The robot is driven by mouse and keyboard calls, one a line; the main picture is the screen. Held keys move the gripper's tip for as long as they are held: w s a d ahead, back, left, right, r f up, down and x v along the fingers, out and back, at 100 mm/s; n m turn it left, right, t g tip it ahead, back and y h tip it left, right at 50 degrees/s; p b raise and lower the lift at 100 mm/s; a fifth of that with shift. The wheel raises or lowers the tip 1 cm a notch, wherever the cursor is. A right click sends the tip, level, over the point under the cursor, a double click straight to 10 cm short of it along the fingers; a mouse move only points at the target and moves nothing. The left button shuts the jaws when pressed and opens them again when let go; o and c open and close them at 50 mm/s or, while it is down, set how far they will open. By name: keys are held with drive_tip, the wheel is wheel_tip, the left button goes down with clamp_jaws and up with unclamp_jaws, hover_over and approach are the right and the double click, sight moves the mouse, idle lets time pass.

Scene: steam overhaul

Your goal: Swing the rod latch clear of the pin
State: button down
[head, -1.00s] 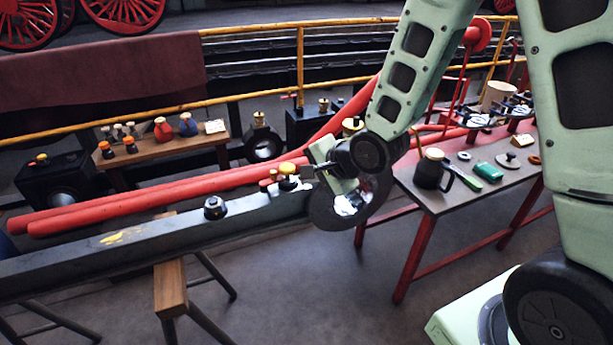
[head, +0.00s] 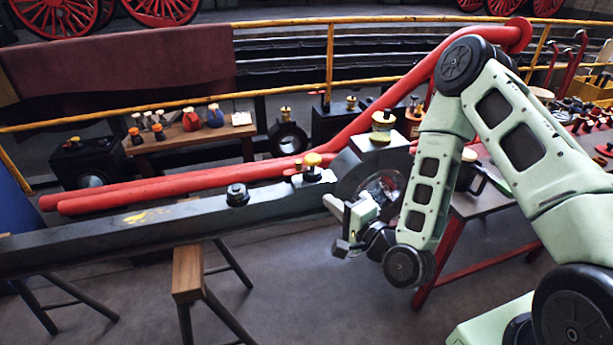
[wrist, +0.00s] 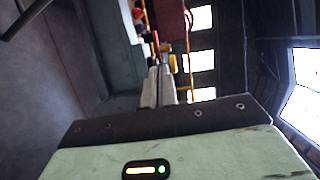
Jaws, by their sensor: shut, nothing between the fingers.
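The dark rod (head: 130,230) lies across trestles and ends at the right in a broad eye with a round bore (head: 385,186). A yellow-topped knob (head: 313,160) stands on the rod near that end, and a larger yellow-topped cup (head: 381,120) sits on top of the eye. I cannot make out for certain which part is the latch or the pin. My gripper (head: 338,207) is shut and empty, in front of the rod end and below the knob. In the wrist view its fingers (wrist: 158,84) are together, with a small yellow part (wrist: 172,62) beyond them.
A black hex-shaped fitting (head: 237,196) sits farther left on the rod. Long red rods (head: 180,190) lie behind it. A wooden bench (head: 190,136) with small bottles stands at the back. A red-legged table (head: 480,207) stands right, partly behind my arm. Open floor lies in front.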

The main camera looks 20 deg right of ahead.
drive_tip(key=shift+s+d+m+t+h, duration=0.3)
drive_tip(key=shift+d+m+t+h, duration=0.1)
drive_tip(key=shift+d+m+h, duration=0.15)
drive_tip(key=shift+w+f+b, duration=0.1)
drive_tip(key=shift+b, duration=0.2)
drive_tip(key=b, duration=0.6)
approach(299, 167)
drive_tip(key=x, duration=0.6)
drive_tip(key=shift+w+b, duration=0.35)
drive_tip(key=shift+w, duration=0.1)
drive_tip(key=shift+w+d+n+g+y, duration=0.15)
drive_tip(key=shift+n+g+y, duration=0.1)
drive_tip(key=shift+n+y, duration=0.5)
drive_tip(key=shift+w+d+n+g+y, duration=0.1)
drive_tip(key=shift+w+n+g+y, duration=0.25)
drive_tip(key=shift+y, duration=0.55)
drive_tip(key=shift+s+n+g+y, duration=0.2)
drive_tip(key=shift+n+g+y, duration=0.1)
drive_tip(key=shift+n+y, duration=0.35)
